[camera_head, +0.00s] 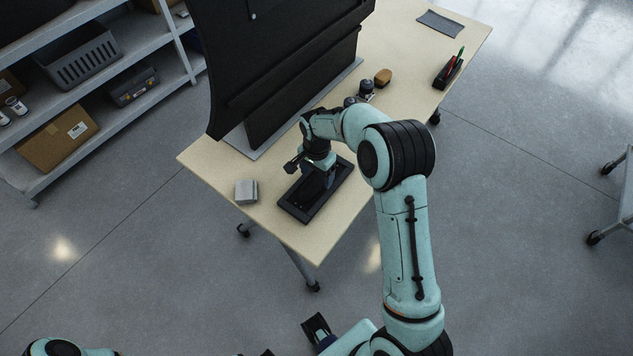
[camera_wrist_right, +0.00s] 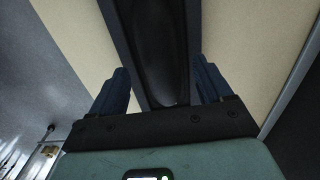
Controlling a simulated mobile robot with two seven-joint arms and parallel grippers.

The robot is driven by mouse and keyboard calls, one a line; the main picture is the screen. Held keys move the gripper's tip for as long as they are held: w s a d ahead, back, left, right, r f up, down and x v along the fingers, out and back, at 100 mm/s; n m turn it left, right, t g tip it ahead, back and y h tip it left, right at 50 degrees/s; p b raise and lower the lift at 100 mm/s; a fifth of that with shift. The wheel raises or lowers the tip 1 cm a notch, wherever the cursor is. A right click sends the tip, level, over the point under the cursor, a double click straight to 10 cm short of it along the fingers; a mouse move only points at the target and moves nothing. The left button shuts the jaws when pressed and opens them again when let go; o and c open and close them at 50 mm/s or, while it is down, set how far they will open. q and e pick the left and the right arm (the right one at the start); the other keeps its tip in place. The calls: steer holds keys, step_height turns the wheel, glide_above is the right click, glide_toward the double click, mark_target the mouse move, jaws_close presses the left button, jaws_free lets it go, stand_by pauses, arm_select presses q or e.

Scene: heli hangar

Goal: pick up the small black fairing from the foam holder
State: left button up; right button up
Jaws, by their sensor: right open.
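The foam holder (camera_head: 297,207) is a flat black rectangular tray near the front corner of the table. The small black fairing (camera_wrist_right: 160,50) shows in the right wrist view as a long, smooth, rounded black piece lying in the holder's dark frame (camera_wrist_right: 122,25). In the head view my wrist and gripper hide most of it. My right gripper (camera_head: 328,181) is over the holder, pointing down. In the right wrist view its two blue fingers (camera_wrist_right: 161,88) are spread wide, with the fairing's near end showing between them. I cannot tell whether they touch it.
A large black panel (camera_head: 275,60) stands upright on the table (camera_head: 405,60) close behind my right wrist. A grey block (camera_head: 246,191) sits left of the holder. A dark knob-like part (camera_head: 366,89), a tan object (camera_head: 383,77) and a pen holder (camera_head: 447,73) stand farther back.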

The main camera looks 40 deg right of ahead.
step_height(320, 180, down, 2)
steer(key=shift+f, duration=0.15)
steer(key=c, duration=1.3)
steer(key=shift+w, duration=0.1)
